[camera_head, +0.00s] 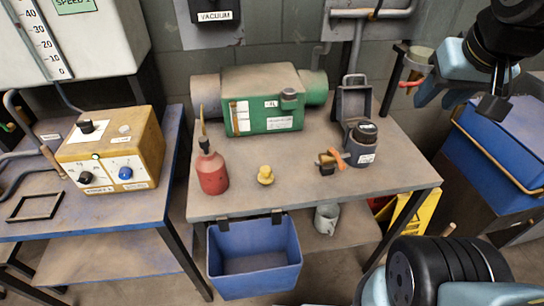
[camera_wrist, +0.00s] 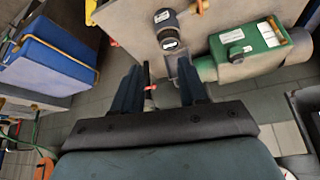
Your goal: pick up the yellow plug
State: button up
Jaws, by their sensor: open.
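The yellow plug (camera_head: 265,175) is a small knobbed piece standing on the grey-brown table (camera_head: 320,200), right of the red oil can (camera_head: 212,172) and in front of the green machine (camera_head: 265,105). My gripper (camera_head: 490,106) is at the upper right, beyond the table's right end and well apart from the plug. In the wrist view my gripper (camera_wrist: 160,80) is open, with nothing seen between its fingers. I cannot make out the plug in the wrist view.
A dark jar (camera_head: 361,145) and an orange-handled tool (camera_head: 330,161) stand right of the plug. A blue bin (camera_head: 254,262) hangs at the table's front edge. A yellow control box (camera_head: 112,150) is on the left table. The tabletop around the plug is clear.

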jog(key=shift+a, duration=0.25)
jog(key=shift+o, duration=1.4)
jog(key=shift+w+a, duration=0.15)
jog(key=shift+o, duration=0.7)
jog(key=w+a+f+g, duration=0.1)
jog(key=w+a+f, duration=0.2)
jog(key=w+a, duration=0.3)
jog(key=shift+w+g+y, duration=0.3)
jog(key=shift+w+g, duration=0.1)
jog(key=g, duration=0.4)
send_over(265, 169)
notch_tip(265, 169, down, 18)
jog(key=r, duration=0.1)
notch_tip(265, 169, down, 14)
jog(key=shift+f, duration=0.15)
